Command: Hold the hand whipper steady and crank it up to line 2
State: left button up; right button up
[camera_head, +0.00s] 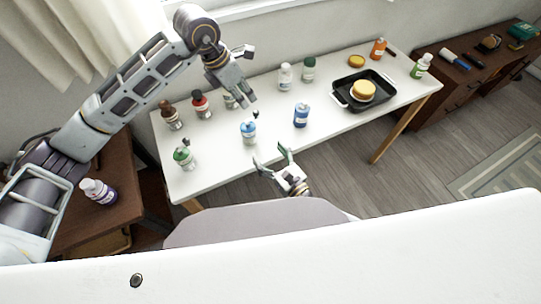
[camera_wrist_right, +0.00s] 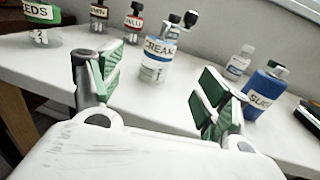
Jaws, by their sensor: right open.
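A clear jar with a blue CREAM label (camera_head: 248,132) stands upright on the white table; it also shows in the right wrist view (camera_wrist_right: 160,50). Dark knobs and a grey stem (camera_wrist_right: 180,24) show above and behind it; I cannot tell whether they are the hand whipper's crank. Another small container (camera_head: 230,101) stands behind it, partly hidden by my left gripper. My left gripper (camera_head: 247,76) is above the back of the table, fingers spread and empty. My right gripper (camera_head: 272,159) is open and empty at the front edge, facing the CREAM jar; its green-padded fingers (camera_wrist_right: 162,88) are apart.
A blue bottle (camera_head: 301,115) is close on the right. A white bottle (camera_head: 285,77) and green-capped bottle (camera_head: 308,69) stand behind. A black tray (camera_head: 343,97) lies farther right.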

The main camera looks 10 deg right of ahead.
aim_at(248, 129)
jog(key=shift+x, duration=6.65)
jog(key=shift+d, duration=0.1)
jog(key=c, duration=1.2)
